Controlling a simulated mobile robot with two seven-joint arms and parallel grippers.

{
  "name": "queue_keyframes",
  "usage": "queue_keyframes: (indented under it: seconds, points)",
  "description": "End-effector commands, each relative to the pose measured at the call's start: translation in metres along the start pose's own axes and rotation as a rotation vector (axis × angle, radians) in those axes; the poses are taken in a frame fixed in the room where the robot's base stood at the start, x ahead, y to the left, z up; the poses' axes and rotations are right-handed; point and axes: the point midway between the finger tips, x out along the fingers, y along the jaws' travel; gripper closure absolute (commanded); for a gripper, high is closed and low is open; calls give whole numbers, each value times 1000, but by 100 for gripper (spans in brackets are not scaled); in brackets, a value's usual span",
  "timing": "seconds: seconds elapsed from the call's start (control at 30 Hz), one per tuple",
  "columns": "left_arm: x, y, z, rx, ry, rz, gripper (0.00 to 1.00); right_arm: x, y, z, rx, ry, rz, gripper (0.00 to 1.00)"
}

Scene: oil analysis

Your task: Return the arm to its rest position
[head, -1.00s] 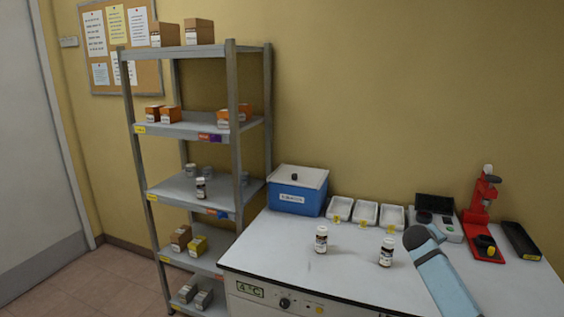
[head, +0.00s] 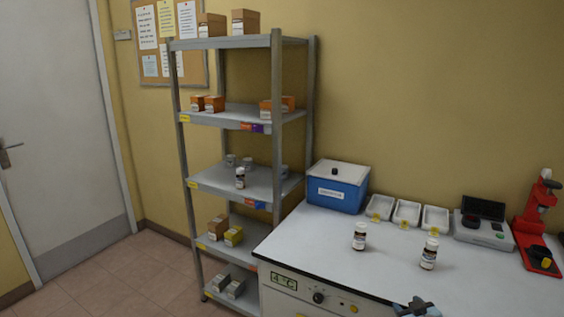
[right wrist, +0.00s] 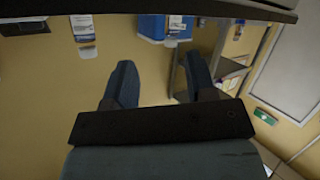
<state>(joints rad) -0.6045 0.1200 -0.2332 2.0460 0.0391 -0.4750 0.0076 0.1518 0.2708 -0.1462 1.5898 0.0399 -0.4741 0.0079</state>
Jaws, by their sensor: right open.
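My right gripper (head: 417,308) shows at the bottom edge of the head view, low at the front edge of the white bench (head: 330,235). In the right wrist view its two dark fingers (right wrist: 160,80) are spread apart with nothing between them. That view appears upside down, with the bench edge along its top. Most of my right arm is outside the head view. My left gripper is not in view.
Two small brown bottles (head: 360,237) (head: 429,254) stand upright on the bench. Behind them are a blue box (head: 338,190), white trays (head: 407,211) and a red device (head: 535,220). A metal shelf (head: 277,130) stands left of the bench. The floor (head: 130,285) by the door looks clear.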

Motion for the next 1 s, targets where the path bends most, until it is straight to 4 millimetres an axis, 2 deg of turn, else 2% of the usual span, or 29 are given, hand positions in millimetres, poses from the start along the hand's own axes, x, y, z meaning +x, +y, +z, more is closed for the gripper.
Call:
queue_keyframes:
  seconds: [0.03, 0.17, 0.2, 0.3, 0.5, 0.77, 0.8, 1.0]
  points:
    - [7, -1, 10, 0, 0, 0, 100, -17, -29, 38, 12, -28, -33, 49]
    - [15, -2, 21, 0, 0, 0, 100, -68, -87, 102, 46, -82, -104, 49]
    - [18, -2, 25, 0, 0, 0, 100, -85, -104, 120, 58, -99, -125, 49]
    - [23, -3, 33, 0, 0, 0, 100, -130, -142, 157, 94, -141, -171, 49]
    - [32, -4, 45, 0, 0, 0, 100, -202, -190, 199, 157, -203, -231, 49]
    - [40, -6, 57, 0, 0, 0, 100, -274, -227, 229, 229, -269, -274, 49]
    - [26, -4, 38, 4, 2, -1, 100, -276, -218, 206, 220, -258, -270, 49]
    - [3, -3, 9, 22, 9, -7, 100, -288, -207, 173, 201, -249, -266, 49]
